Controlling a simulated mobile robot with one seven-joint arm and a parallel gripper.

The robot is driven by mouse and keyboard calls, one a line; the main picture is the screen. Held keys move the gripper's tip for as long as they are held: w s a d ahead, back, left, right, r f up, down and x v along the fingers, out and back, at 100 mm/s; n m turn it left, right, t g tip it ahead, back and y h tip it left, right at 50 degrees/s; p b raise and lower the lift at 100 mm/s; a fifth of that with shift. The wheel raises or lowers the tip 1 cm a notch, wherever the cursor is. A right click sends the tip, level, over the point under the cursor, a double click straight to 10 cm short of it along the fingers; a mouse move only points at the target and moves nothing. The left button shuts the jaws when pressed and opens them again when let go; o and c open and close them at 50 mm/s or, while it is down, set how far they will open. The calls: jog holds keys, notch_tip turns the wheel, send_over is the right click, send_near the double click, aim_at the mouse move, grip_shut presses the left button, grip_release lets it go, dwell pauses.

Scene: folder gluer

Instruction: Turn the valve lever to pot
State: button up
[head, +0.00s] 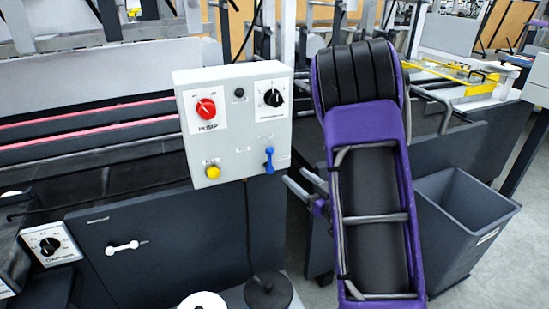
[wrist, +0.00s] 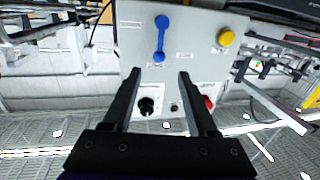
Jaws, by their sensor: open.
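A short blue lever (head: 269,160) stands upright on the lower right of a light grey control box (head: 226,128); I take it to be the valve lever. Small labels lie around it, too small to read. The wrist view shows the box upside down, with the blue lever (wrist: 160,40) at upper middle, nearly vertical in the picture. My gripper (wrist: 160,73) is open and empty. In the picture its fingertips lie just below the lever, one to each side, apart from it.
The box also carries a red knob (head: 205,109), a black knob (head: 273,98) and a yellow button (head: 212,171). A white lever (head: 122,247) and another dial (head: 49,245) sit on the dark machine at left. A grey bin (head: 460,225) stands at right.

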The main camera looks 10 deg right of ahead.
aim_at(270, 160)
jog(key=x, duration=1.1)
jog(key=shift+w+p, duration=0.3)
grip_shut()
dwell(0.8)
